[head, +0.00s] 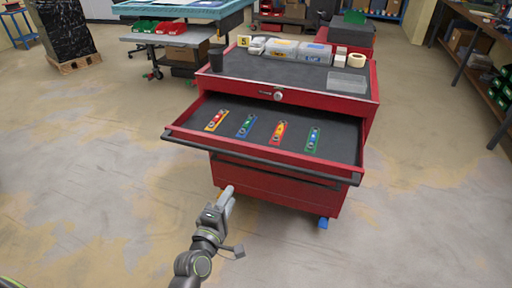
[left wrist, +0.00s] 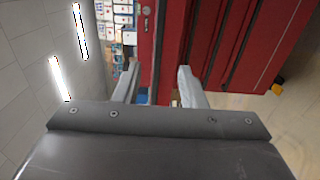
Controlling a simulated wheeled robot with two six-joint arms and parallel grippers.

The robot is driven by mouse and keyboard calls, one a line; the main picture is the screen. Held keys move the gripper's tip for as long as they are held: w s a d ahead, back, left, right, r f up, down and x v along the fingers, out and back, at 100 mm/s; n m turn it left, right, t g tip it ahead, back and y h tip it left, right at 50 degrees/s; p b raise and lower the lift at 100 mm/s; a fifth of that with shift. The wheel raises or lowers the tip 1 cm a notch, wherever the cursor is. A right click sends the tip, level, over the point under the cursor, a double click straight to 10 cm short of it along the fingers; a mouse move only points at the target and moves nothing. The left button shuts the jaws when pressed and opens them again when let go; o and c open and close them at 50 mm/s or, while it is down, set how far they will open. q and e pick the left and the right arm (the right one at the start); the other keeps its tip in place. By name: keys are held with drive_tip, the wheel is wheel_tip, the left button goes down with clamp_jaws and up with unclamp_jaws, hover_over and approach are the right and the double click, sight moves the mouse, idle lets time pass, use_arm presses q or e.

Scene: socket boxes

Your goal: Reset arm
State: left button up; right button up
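My left gripper (head: 227,197) is in front of the red tool cabinet (head: 270,187), below the level of its open drawer and apart from it. In the left wrist view, its two fingers (left wrist: 158,82) stand apart with nothing between them. The cabinet's red front also shows in the left wrist view (left wrist: 240,45). The open drawer (head: 262,147) holds several socket boxes in a row, among them a red and yellow one (head: 216,120), a blue and green one (head: 246,125) and an orange-red one (head: 279,132). My right gripper is not in view.
The cabinet top (head: 300,72) carries a black cup (head: 216,58), clear plastic boxes (head: 314,53), a tape roll (head: 359,60) and a clear tray (head: 346,83). Tables with bins (head: 160,28) stand behind, shelving at the far right. The floor around the cabinet is clear.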

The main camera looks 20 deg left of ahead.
use_arm(q)
drive_tip(key=s+a+f+m+g+p, duration=0.1)
drive_tip(key=s+f+m+g, duration=0.25)
drive_tip(key=f, duration=0.65)
drive_tip(key=s+a+f+m+g+p, duration=0.15)
drive_tip(key=s+f, duration=0.25)
drive_tip(key=f, duration=0.5)
drive_tip(key=s+f+m+g, duration=0.3)
drive_tip(key=s+f, duration=0.1)
drive_tip(key=f, duration=0.6)
drive_tip(key=s+a+f+m+g, duration=0.2)
drive_tip(key=s+f, duration=0.3)
drive_tip(key=s, duration=0.5)
drive_tip(key=s+a+f+m+g+y+p, duration=0.1)
drive_tip(key=s+f+m+g, duration=0.3)
drive_tip(key=s, duration=0.6)
drive_tip(key=s+a+f+m+g, duration=0.2)
drive_tip(key=s+f, duration=0.4)
drive_tip(key=s, duration=0.4)
drive_tip(key=shift+s+a+m+g+y+p, duration=0.3)
drive_tip(key=shift+a+m+g, duration=0.1)
drive_tip(key=shift+a+m, duration=0.15)
idle(1.5)
